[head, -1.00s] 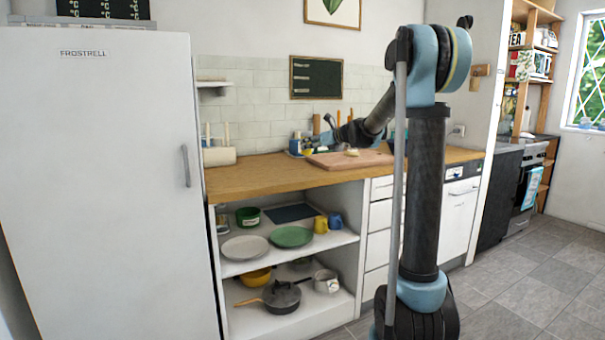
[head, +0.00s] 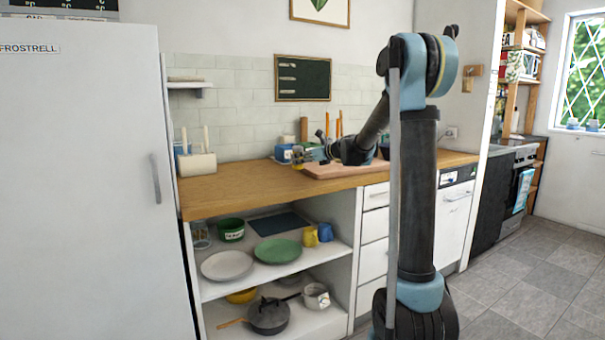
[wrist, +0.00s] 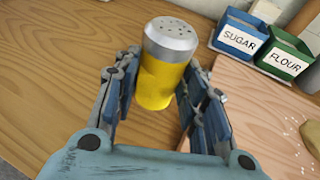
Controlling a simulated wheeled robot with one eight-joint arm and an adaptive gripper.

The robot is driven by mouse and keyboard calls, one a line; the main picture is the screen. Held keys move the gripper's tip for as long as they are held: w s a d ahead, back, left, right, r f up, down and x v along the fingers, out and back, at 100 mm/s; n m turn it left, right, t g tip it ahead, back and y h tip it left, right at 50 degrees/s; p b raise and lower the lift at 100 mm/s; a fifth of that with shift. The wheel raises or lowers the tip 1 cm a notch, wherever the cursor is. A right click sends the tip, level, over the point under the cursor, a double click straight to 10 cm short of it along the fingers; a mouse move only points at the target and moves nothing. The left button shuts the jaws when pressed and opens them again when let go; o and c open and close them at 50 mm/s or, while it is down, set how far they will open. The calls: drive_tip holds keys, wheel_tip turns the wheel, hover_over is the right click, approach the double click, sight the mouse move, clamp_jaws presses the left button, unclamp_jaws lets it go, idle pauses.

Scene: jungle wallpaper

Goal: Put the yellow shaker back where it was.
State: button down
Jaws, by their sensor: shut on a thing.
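The yellow shaker (wrist: 165,80) with a grey perforated top stands upright between the fingers of my gripper (wrist: 160,88) in the wrist view. My gripper is shut on its sides. In the head view the shaker (head: 297,157) is small, at the left end of my gripper (head: 304,154), near the back of the wooden counter (head: 235,187). I cannot tell whether its base touches the counter.
A blue SUGAR box (wrist: 238,38) and a green FLOUR box (wrist: 285,58) stand at upper right in the wrist view. A cutting board (wrist: 240,110) lies right of the shaker. A utensil holder (head: 197,164) stands farther left; counter between is clear.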

sight(301, 168)
drive_tip(key=shift+s+a+f, duration=0.1)
drive_tip(key=shift+f, duration=1.1)
drive_tip(key=shift+a+f, duration=0.1)
drive_tip(key=shift+f, duration=1.05)
drive_tip(key=c, duration=1)
unclamp_jaws()
